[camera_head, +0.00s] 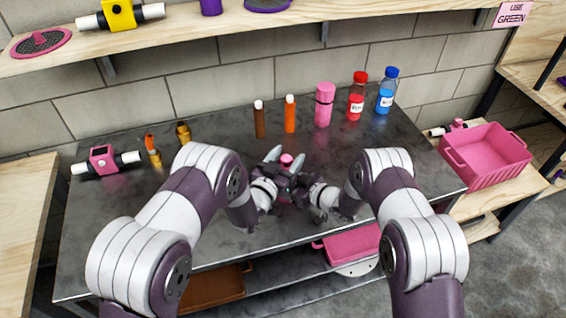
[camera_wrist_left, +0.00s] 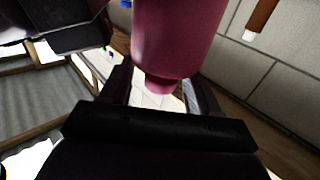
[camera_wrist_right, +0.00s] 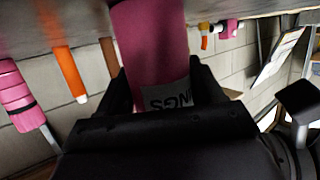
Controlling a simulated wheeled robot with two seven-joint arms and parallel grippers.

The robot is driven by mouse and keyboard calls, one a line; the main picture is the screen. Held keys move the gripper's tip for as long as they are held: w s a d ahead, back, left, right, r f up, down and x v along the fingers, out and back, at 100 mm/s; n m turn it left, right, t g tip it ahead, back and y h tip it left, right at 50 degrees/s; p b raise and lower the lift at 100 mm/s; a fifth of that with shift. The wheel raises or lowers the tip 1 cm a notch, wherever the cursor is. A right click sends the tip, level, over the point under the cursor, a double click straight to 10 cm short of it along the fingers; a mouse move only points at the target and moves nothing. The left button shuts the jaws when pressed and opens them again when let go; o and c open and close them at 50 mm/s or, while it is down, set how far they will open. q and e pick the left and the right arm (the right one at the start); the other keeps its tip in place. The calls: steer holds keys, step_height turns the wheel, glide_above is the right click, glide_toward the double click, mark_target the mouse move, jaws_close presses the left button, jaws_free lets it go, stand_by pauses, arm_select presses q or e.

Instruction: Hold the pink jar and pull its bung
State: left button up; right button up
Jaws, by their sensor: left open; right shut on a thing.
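The pink jar stands between my two grippers, mostly hidden in the head view, where its pink top (camera_head: 286,159) shows. In the right wrist view the jar (camera_wrist_right: 150,45) has a partly hidden grey label, and my right gripper (camera_wrist_right: 165,88) is shut on its body. In the left wrist view the jar (camera_wrist_left: 178,40) ends in a narrower pink bung (camera_wrist_left: 160,85), seated in it. My left gripper (camera_wrist_left: 155,95) is open, its fingers on either side of the bung with gaps visible.
Behind stand a brown tube (camera_head: 259,120), an orange tube (camera_head: 290,115), a banded pink cylinder (camera_head: 324,106), a red bottle (camera_head: 355,97) and a blue bottle (camera_head: 386,92). A pink device (camera_head: 103,160) and brass fittings are at left. A pink crate (camera_head: 487,155) stands right.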

mark_target(286, 158)
arm_select(q)
jaws_close()
steer(key=shift+r, duration=0.15)
stand_by(0.6)
steer(key=shift+r, duration=0.95)
step_height(286, 158, up, 4)
steer(key=shift+r, duration=0.1)
arm_select(e)
steer(key=o, duration=1.6)
